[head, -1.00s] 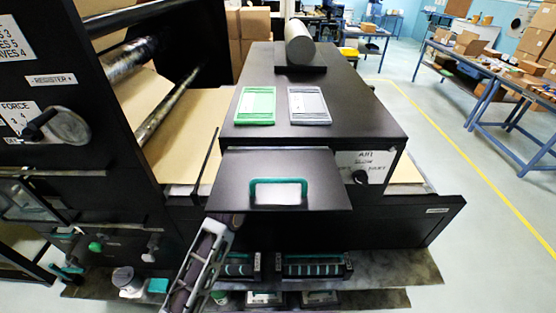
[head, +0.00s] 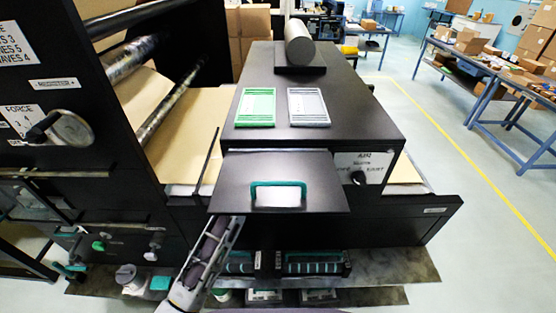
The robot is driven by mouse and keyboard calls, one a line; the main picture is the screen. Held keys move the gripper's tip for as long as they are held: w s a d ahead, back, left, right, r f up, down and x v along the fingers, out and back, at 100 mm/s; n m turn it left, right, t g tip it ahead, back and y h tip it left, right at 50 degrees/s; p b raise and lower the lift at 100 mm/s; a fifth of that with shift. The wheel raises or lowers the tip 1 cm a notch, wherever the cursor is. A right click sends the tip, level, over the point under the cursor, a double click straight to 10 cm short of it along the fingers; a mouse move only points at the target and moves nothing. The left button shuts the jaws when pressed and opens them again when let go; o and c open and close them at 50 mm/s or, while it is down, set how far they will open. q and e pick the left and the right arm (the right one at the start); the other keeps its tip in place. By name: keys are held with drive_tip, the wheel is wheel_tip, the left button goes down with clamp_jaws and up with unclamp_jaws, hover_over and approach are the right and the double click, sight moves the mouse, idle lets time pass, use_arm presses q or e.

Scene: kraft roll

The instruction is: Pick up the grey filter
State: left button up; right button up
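The grey filter (head: 309,106) is a flat slotted panel lying on top of the black machine housing (head: 360,132). A green filter (head: 256,107) of like shape lies to its left. My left gripper (head: 230,226) reaches up from the bottom, just under the front edge of a black flap with a green handle (head: 278,190). It is well below and in front of the grey filter and not touching it. Its fingertips are small and partly at the flap's edge, so I cannot tell whether they are open. My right gripper is not in view.
A grey cylinder (head: 299,44) sits in a cradle behind the filters. A labelled panel with a black knob (head: 358,178) is right of the flap. Shelves with teal-striped cartridges (head: 313,263) are below. The housing top around the filters is clear.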

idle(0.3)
use_arm(q)
clamp_jaws()
idle(0.3)
